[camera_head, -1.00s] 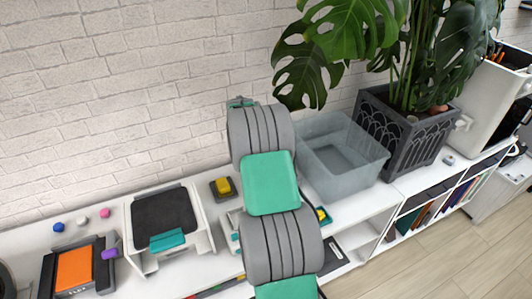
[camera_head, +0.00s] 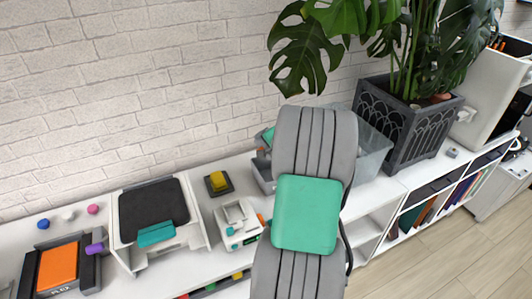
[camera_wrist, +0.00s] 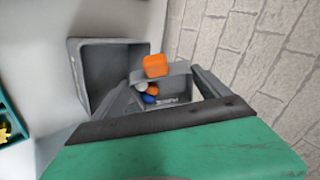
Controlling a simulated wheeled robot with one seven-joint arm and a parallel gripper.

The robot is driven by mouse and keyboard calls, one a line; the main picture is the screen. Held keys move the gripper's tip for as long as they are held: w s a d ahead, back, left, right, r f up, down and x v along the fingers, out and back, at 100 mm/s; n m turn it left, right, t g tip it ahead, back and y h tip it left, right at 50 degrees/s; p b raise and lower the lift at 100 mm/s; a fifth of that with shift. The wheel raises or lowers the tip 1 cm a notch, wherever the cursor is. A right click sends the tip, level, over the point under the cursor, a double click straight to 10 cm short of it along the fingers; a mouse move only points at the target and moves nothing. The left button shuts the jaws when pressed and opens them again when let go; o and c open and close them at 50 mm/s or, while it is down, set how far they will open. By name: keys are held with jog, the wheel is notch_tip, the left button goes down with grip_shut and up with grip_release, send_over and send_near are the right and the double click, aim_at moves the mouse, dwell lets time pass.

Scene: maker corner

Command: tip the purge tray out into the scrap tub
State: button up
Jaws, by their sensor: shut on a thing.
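My gripper (camera_wrist: 165,84) is shut on the grey purge tray (camera_wrist: 178,70), seen between its dark fingers in the wrist view. Blue, white and orange scraps (camera_wrist: 150,92) show inside the tray. A larger orange piece (camera_wrist: 155,65) shows at its rim; I cannot tell whether it touches. Beyond is an open grey box (camera_wrist: 110,60), apparently empty. In the head view a translucent grey tub (camera_head: 375,150) stands half hidden behind my arm. I cannot tell whether this tub and that box are the same, or which is the scrap tub. My arm largely hides the gripper there.
A potted plant (camera_head: 410,125) stands right of the translucent tub. To the left are a small white machine (camera_head: 238,225), a yellow button (camera_head: 218,182), a black-topped printer (camera_head: 153,210) and an orange-topped device (camera_head: 58,268). A brick wall (camera_head: 150,100) runs behind.

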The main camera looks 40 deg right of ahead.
jog(key=shift+s+d+f+m+t+b, duration=0.1)
jog(key=shift+s+f+m+t+b, duration=0.15)
jog(key=shift+t+b, duration=0.8)
jog(key=shift+s+d+f+m+t+b, duration=0.15)
jog(key=shift+s+f+t+b, duration=0.15)
jog(key=shift+b, duration=1.35)
jog(key=t+b, duration=0.1)
jog(key=b, duration=0.2)
jog(key=s+t+b, duration=0.1)
jog(key=t+b, duration=0.1)
jog(key=b, duration=0.2)
jog(key=shift+f+m, duration=0.2)
jog(key=shift+m, duration=0.2)
jog(key=t+b, duration=0.1)
jog(key=b, duration=0.1)
jog(key=t+b, duration=0.1)
jog(key=b, duration=0.2)
jog(key=shift+s+d+f+m, duration=0.1)
jog(key=shift+s+f+m, duration=0.1)
jog(key=shift+s+m, duration=0.15)
jog(key=t+b, duration=0.1)
jog(key=b, duration=0.1)
jog(key=shift+s+f+m+b, duration=0.1)
jog(key=shift+m+b, duration=0.15)
jog(key=shift+b, duration=0.1)
